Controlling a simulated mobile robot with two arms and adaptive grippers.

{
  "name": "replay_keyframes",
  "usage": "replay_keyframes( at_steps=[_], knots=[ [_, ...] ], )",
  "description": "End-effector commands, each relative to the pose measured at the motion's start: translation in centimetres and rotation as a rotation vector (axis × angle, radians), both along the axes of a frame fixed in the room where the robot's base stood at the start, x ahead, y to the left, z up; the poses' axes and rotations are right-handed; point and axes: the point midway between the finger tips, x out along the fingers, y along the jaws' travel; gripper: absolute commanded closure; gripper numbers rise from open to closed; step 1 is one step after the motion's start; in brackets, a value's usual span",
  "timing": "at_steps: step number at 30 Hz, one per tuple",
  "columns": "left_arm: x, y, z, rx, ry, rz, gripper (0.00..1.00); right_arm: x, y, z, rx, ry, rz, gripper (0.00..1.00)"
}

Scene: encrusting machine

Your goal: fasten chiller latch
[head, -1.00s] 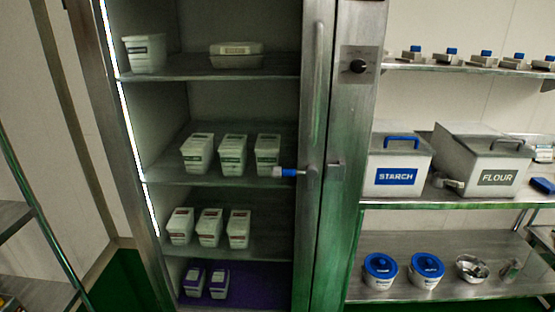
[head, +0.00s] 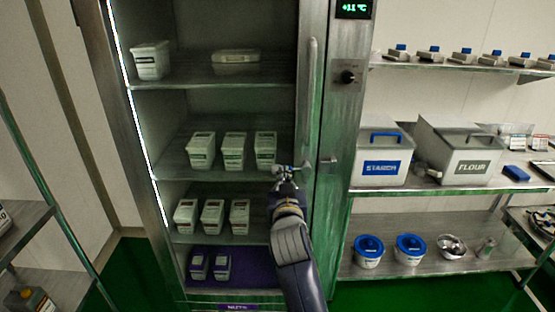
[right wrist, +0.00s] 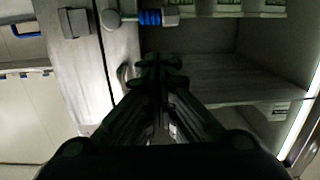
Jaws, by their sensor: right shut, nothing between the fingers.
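The chiller (head: 345,115) has a tall see-through door with a steel frame and a long vertical handle (head: 311,90). The latch, with a ribbed blue grip (right wrist: 150,17) and a round pivot (right wrist: 110,18), sits on the door frame. Its grip points toward the shelves, away from the square catch (right wrist: 75,22) on the fixed post; the catch also shows in the head view (head: 328,160). My right gripper (head: 287,170) is shut and empty in front of the latch, mostly hiding it in the head view. In the right wrist view its fingertips (right wrist: 158,65) appear below the grip, apart from it in the picture. My left gripper is out of view.
White tubs (head: 234,150) stand on the chiller shelves behind the door. On the right, a shelf holds the starch bin (head: 380,150) and flour bin (head: 462,150), with blue-lidded buckets (head: 368,250) below. A rack (head: 22,232) stands at the left.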

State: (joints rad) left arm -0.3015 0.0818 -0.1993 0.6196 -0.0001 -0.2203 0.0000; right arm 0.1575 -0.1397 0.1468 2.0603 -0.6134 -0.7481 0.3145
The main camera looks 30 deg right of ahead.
Motion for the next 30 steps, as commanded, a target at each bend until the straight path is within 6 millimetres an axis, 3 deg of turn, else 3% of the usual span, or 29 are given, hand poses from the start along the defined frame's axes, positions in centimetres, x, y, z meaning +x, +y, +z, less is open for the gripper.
replay_keyframes(
  at_steps=[1, 4, 17, 30],
  knots=[
    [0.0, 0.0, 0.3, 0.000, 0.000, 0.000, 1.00, -0.4, -0.4, 1.3, 0.003, -0.019, -0.016, 1.00],
    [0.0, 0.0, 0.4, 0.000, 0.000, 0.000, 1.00, -0.9, -0.9, 2.5, 0.004, -0.038, -0.031, 1.00],
    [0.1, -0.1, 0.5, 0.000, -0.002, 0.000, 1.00, -0.7, -1.0, 2.7, 0.003, -0.042, -0.033, 1.00],
    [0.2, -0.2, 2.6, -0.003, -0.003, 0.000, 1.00, 4.4, -4.1, 2.6, 0.001, -0.041, -0.032, 1.00]
  ],
)
